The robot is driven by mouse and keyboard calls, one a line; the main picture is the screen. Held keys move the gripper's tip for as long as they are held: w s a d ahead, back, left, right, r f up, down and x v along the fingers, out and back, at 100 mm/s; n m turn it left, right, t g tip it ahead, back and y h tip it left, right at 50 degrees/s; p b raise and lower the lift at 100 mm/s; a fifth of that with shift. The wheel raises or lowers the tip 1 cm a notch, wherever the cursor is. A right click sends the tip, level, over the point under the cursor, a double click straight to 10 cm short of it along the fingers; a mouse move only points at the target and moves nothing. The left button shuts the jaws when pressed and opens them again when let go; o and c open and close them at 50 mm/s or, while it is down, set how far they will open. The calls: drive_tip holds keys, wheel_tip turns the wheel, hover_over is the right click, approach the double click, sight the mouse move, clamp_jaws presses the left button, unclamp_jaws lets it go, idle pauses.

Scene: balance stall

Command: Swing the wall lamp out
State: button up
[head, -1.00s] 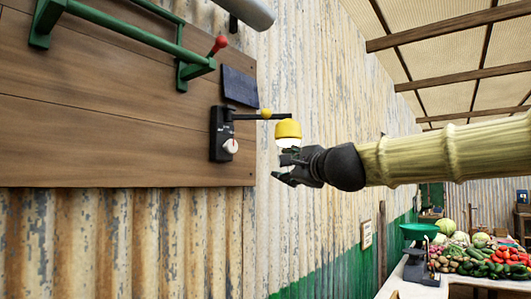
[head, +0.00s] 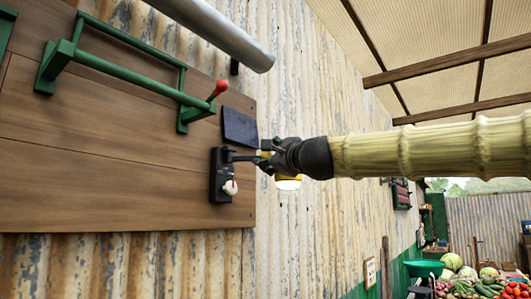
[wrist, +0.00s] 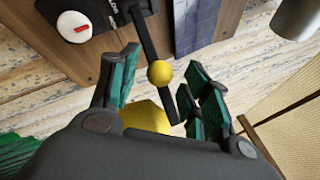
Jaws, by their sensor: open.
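The wall lamp has a black base (head: 222,180) with a pale round knob (head: 231,187), fixed near the lower right corner of a wooden board. Its dark arm (wrist: 148,38) carries a small yellow ball (wrist: 160,73) and ends at a yellow lamp head (wrist: 146,116), lit underneath in the head view (head: 288,183). My gripper (head: 266,155) is at the outer part of the lamp arm and hides some of it. In the wrist view my gripper (wrist: 158,85) is open, with its green fingers on either side of the ball and arm. I cannot tell whether either finger touches them.
A green rail frame (head: 130,78) with a red-knobbed lever (head: 220,88) is on the wooden board (head: 90,165). A dark panel (head: 240,127) sits just above the lamp. A grey pipe (head: 215,30) juts out above. A produce stall is at the lower right.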

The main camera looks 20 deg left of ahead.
drive_tip(key=shift+x, duration=1.1)
drive_tip(key=shift+c, duration=0.5)
